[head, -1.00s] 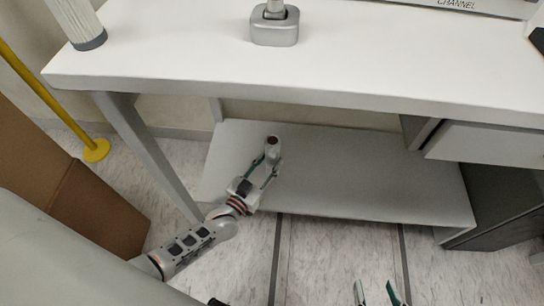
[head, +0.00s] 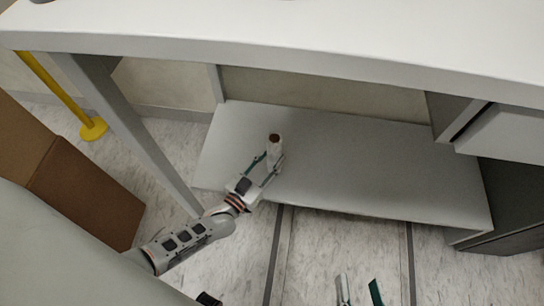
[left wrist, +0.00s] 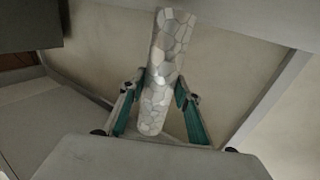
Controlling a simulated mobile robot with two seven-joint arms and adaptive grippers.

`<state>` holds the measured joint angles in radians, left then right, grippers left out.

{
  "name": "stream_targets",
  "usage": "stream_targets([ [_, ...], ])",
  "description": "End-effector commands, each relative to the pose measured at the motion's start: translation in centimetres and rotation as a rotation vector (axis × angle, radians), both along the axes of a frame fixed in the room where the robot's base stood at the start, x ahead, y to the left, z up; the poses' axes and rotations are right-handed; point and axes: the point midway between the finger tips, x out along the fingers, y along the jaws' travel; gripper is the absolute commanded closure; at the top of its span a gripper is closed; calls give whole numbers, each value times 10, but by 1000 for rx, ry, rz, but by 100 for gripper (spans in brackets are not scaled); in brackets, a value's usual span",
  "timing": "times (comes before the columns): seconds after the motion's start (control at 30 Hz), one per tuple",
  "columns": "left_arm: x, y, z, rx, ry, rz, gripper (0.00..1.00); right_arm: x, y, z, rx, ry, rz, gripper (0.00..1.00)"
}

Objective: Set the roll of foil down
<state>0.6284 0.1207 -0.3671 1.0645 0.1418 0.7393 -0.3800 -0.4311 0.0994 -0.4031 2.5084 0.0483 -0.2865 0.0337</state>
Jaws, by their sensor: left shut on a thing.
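The roll of foil (head: 274,150) is a pale tube with a dark brown end, seen over the lower shelf (head: 350,175) of the desk. In the left wrist view the roll (left wrist: 167,62) shows a cracked, stone-like pattern and stands lengthwise, slightly tilted, between the fingers. My left gripper (head: 265,167) is shut on it; in the left wrist view its green-padded fingers (left wrist: 160,98) lie on either side. I cannot tell whether the roll's lower end touches the shelf. My right gripper (head: 360,292) shows at the bottom edge, its two fingers apart and nothing between them.
The white desktop (head: 300,25) overhangs the shelf, with a drawer unit (head: 505,130) at right and a grey leg (head: 130,130) at left. A brown cardboard box (head: 85,200) and a yellow pole (head: 60,90) stand at left. The shelf right of the roll is bare.

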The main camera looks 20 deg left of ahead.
Motion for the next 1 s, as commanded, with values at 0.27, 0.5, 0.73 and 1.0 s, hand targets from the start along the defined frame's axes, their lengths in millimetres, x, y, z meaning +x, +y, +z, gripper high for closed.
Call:
stream_targets([
  [0.27,1,0,2,-2,-5,0,100,-1,-3,-1,-13,0,3,60],
  [0.5,1,0,-1,-2,-3,0,100,-2,-3,-4,-12,6,3,60],
  [0.73,1,0,-3,-2,-3,0,100,-4,-3,-8,-12,14,4,60],
  [1.0,1,0,-7,-1,-2,0,100,-6,-3,-13,-13,24,4,60],
])
